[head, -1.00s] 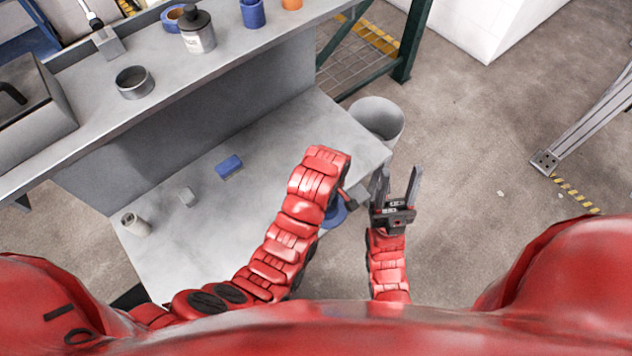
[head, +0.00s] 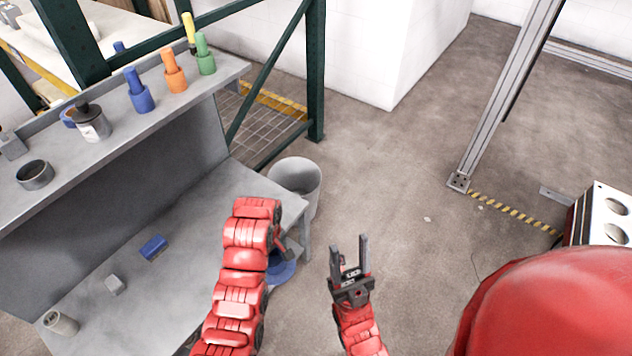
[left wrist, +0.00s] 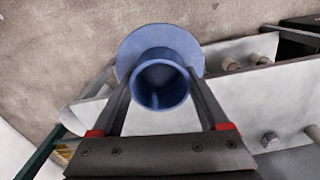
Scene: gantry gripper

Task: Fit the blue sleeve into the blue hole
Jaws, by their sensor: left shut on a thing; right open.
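The blue sleeve (left wrist: 161,80), a tube with a wide flange, is between the fingers of my left gripper (left wrist: 165,100) in the left wrist view. The gripper is shut on it. In the head view only part of the blue sleeve's flange (head: 283,269) shows beside my left arm, near the front corner of the grey table. The arm hides most of the left gripper there. My right gripper (head: 349,262) is open and empty, pointing up the picture over the floor. A white panel (head: 606,205) with dark round holes stands at the right edge; I cannot tell a blue hole there.
The grey table (head: 190,235) holds a blue block (head: 154,247), a small grey block (head: 115,285) and a cup (head: 61,322). Coloured flanged pieces stand on the raised shelf (head: 110,150). A bin (head: 296,178) stands behind the table corner. The floor (head: 420,200) at centre right is clear.

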